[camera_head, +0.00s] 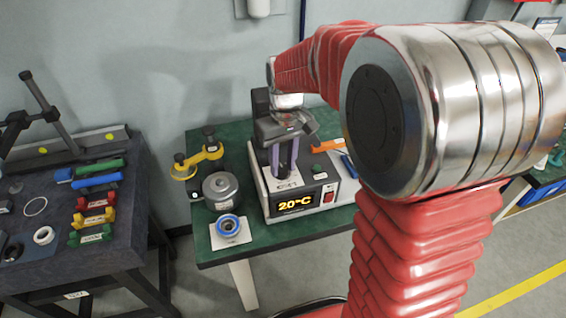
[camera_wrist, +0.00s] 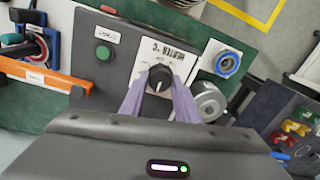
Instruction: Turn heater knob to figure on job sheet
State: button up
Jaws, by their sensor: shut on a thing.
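The heater box (camera_head: 318,201) stands on the green bench, and its lit display (camera_head: 296,204) reads 20°C. The black heater knob (camera_wrist: 158,80) with a white pointer mark sits on the box's top face, beside a white label plate (camera_wrist: 187,58) reading "HEATER °C". My gripper (camera_wrist: 158,92) is shut on the knob, with one purple finger on each side of it. In the head view my gripper (camera_head: 284,160) points down onto the box top, and the knob is hidden there by the fingers. I cannot make out a job sheet figure in either view.
A grey metal cylinder (camera_head: 220,190) and a blue-rimmed ring (camera_head: 228,225) on a white card stand left of the heater. A yellow clamp-like tool (camera_head: 196,163) is behind them. A dark side table (camera_head: 100,258) holds coloured parts.

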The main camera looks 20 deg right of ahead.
aim_at(284, 167)
dwell(0.3)
jog(key=o, duration=1.1)
jog(key=shift+c, duration=0.2)
notch_tip(284, 167, up, 14)
jog(key=shift+d+f, duration=0.2)
jog(key=shift+d, duration=0.1)
jog(key=shift+w, duration=0.1)
